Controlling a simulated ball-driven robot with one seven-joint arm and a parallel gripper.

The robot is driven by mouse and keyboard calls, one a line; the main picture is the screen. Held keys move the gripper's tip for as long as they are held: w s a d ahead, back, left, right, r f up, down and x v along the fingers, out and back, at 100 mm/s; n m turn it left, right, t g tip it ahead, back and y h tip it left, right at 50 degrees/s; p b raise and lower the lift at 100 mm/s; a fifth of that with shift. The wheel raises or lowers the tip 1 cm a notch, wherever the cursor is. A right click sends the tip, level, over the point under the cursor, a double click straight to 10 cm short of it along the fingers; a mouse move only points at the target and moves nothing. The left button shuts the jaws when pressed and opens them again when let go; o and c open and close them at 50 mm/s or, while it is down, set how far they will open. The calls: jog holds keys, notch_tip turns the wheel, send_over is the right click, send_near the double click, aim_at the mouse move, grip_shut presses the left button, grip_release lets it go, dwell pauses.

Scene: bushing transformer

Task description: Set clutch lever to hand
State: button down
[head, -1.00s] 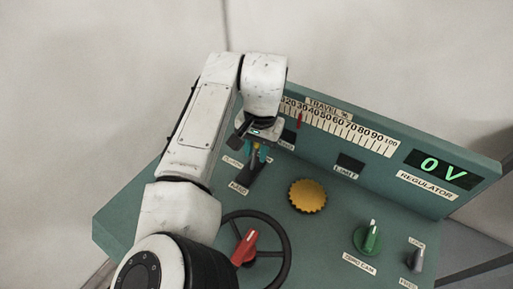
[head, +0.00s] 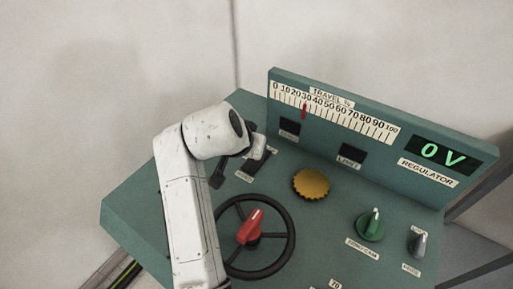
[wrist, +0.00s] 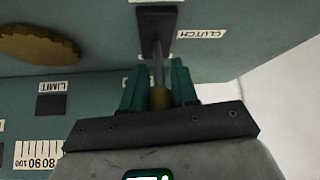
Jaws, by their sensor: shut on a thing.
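The clutch lever is a thin grey rod (wrist: 158,62) with a brass-yellow knob (wrist: 160,97) in the wrist view. It rises from a dark slotted plate (wrist: 157,22) beside a CLUTCH label (wrist: 201,34). My gripper (wrist: 158,82) has its teal fingers shut on the lever at the knob. In the head view the dark clutch plate (head: 261,163) is partly covered by my wrist, with a small label, probably HAND (head: 243,178), at its near end. My fingers and the lever are hidden there, so the lever's exact position in the slot is unclear.
A spoked handwheel (head: 291,238) with a red pointer knob (head: 250,227) lies close on the near side. A yellow scalloped knob (head: 311,184) is to the right. Green (head: 370,226) and grey (head: 418,245) knobs sit farther right. The upright scale panel (head: 390,155) stands behind.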

jog(key=shift+s+a+f+t+h+b, duration=0.3)
jog(key=shift+s+t+h+b, duration=0.2)
jog(key=shift+t+b, duration=0.45)
jog(key=shift+a+r, duration=0.1)
jog(key=c, duration=0.9)
grip_release()
jog(key=shift+c, duration=0.2)
jog(key=b+v, duration=0.1)
jog(key=v, duration=0.9)
jog(key=shift+s+a+r, duration=0.2)
jog(key=shift+s, duration=0.1)
